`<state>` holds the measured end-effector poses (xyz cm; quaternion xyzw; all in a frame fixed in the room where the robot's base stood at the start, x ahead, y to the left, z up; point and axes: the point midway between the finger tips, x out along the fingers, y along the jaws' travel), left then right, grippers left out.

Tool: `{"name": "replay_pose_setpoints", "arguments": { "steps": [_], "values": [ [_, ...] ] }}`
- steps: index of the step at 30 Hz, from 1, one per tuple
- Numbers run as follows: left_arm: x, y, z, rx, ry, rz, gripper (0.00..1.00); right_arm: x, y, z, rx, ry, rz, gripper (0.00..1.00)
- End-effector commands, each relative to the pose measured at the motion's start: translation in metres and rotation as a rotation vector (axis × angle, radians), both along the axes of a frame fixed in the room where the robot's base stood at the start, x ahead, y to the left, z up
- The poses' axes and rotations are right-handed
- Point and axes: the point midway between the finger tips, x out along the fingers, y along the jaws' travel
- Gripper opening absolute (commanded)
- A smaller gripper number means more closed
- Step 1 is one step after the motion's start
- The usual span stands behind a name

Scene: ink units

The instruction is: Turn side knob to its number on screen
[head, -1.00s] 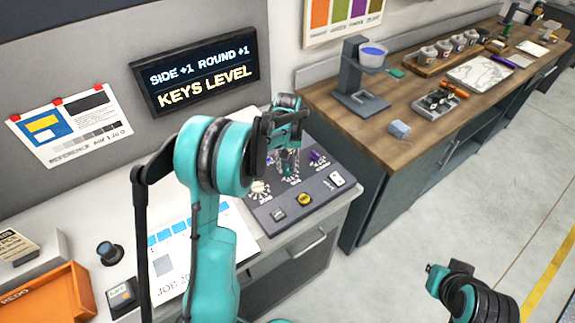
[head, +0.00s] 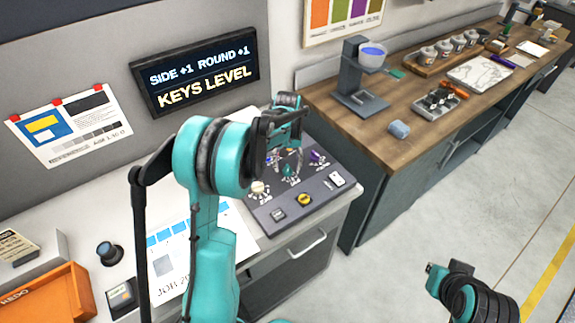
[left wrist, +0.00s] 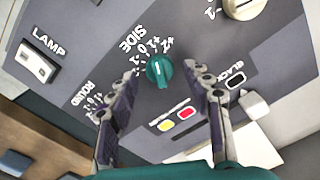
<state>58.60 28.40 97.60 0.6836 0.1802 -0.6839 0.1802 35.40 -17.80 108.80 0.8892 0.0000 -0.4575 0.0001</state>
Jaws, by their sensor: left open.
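The teal side knob (left wrist: 160,71) sits on the dark panel under the word SIDE in the left wrist view. Its short white mark points toward the number scale; I cannot tell exactly which number. The knob also shows in the head view (head: 290,172). My left gripper (head: 275,140) is open above the panel. Its two fingers stand apart on either side of the knob in the wrist view, with nothing between them held. The screen (head: 200,76) reads SIDE +1, ROUND +1, KEYS LEVEL. My right gripper (head: 437,275) is partly seen at lower right.
A purple knob (head: 317,157) and a cream knob (head: 259,188) flank the teal one. The lamp switch (left wrist: 36,61) and colour keys (left wrist: 176,121) are on the same panel. An orange tray (head: 50,300) stands at lower left. A wooden bench (head: 400,145) is to the right.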

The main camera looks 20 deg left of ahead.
Motion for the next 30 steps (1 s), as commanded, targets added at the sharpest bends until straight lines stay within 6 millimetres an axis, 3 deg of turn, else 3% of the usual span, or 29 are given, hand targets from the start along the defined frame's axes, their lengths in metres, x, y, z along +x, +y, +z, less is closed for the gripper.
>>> {"name": "replay_pose_setpoints", "arguments": {
  "steps": [15,21,30],
  "values": [
    [0.000,0.000,0.098,0.000,0.000,0.000,0.50,0.000,0.000,0.000,0.000,0.000,0.000,0.00],
    [0.000,0.000,0.114,0.000,0.000,0.000,0.50,0.000,0.000,0.000,0.000,0.000,0.000,0.00],
    [0.000,0.000,0.115,0.000,0.000,0.000,0.50,0.000,0.000,0.000,0.000,0.000,0.000,0.00]
  ]
}}
